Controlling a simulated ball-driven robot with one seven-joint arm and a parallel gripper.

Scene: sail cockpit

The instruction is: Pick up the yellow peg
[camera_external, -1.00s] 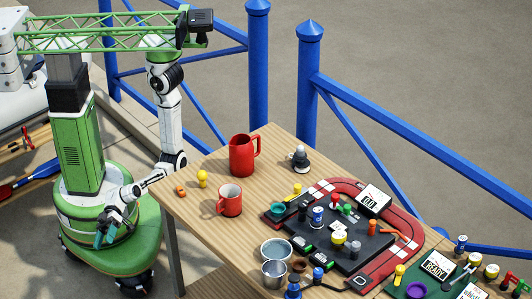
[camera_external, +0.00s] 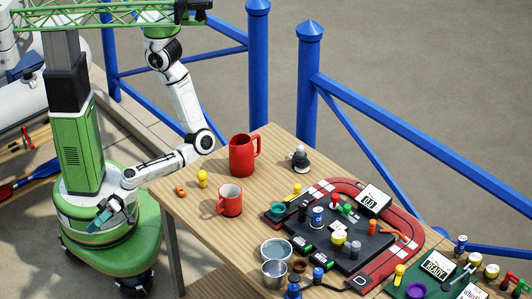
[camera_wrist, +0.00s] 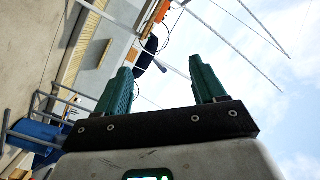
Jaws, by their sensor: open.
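A small yellow peg (camera_external: 202,178) with a rounded head stands upright near the left edge of the wooden table (camera_external: 262,225). Other yellow pegs show farther right: one (camera_external: 297,190) beside the red-bordered board and one (camera_external: 399,274) near the board's lower right corner. I cannot tell which one the task means. My gripper (camera_external: 100,224) hangs off the table's left side, in front of my green base and well apart from all pegs. Its two green fingers also show in the wrist view (camera_wrist: 165,82), spread with nothing between them. No peg shows in that view.
An orange piece (camera_external: 180,191) lies just left of the nearest yellow peg. A tall red mug (camera_external: 242,156) and a smaller red mug (camera_external: 229,202) stand close to its right. A crowded game board (camera_external: 386,252) fills the right side. Blue railings (camera_external: 258,70) run behind the table.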

